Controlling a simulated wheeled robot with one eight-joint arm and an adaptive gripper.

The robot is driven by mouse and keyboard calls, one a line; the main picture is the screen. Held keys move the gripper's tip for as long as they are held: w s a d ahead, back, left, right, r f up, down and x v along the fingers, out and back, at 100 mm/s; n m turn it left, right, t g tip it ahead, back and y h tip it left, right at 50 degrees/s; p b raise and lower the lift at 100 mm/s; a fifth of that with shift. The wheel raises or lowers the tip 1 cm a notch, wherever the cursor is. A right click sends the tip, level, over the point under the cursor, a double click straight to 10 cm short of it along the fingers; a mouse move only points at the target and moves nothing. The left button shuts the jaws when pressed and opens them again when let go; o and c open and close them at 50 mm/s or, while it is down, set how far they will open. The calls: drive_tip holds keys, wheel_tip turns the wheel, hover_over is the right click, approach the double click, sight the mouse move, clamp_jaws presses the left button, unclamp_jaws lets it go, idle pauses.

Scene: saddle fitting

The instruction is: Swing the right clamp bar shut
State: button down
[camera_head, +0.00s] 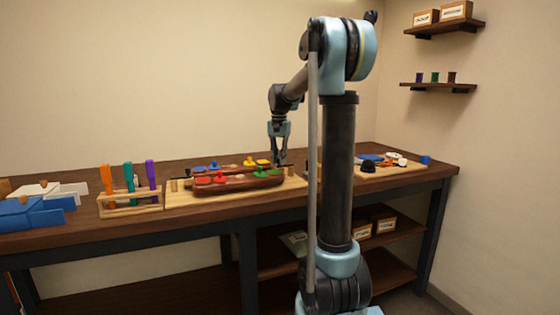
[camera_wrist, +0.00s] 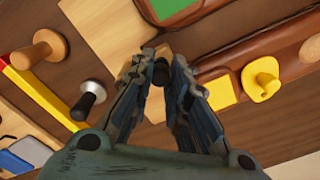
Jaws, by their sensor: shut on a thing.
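My gripper (camera_head: 279,155) is at the back right end of the saddle fixture, pointing down. In the wrist view its fingertips (camera_wrist: 160,70) are closed in around a small dark knob (camera_wrist: 158,74), seen between the tips; I take it to be the right clamp bar's handle. The bar itself is mostly hidden by the fingers, so I cannot tell its angle. The brown saddle body (camera_head: 240,183) lies on a pale wood board (camera_head: 296,184). It carries red (camera_head: 204,180), blue, yellow and green (camera_head: 262,172) pieces. A yellow knobbed piece (camera_wrist: 262,82) is right of the fingers.
A black knob with a silver collar (camera_wrist: 91,96) and a wooden knob (camera_wrist: 36,50) stand left of the fingers. A rack of coloured handles (camera_head: 130,203) is left of the board. A tray with loose parts (camera_head: 392,170) is at the right, partly behind my arm.

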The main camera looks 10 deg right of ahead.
drive_tip(key=shift+w+m, duration=0.2)
drive_tip(key=shift+m, duration=0.2)
drive_tip(key=c, duration=1.5)
unclamp_jaws()
drive_tip(key=shift+r, duration=0.1)
wheel_tip(320, 180, up, 12)
drive_tip(key=shift+f, duration=0.15)
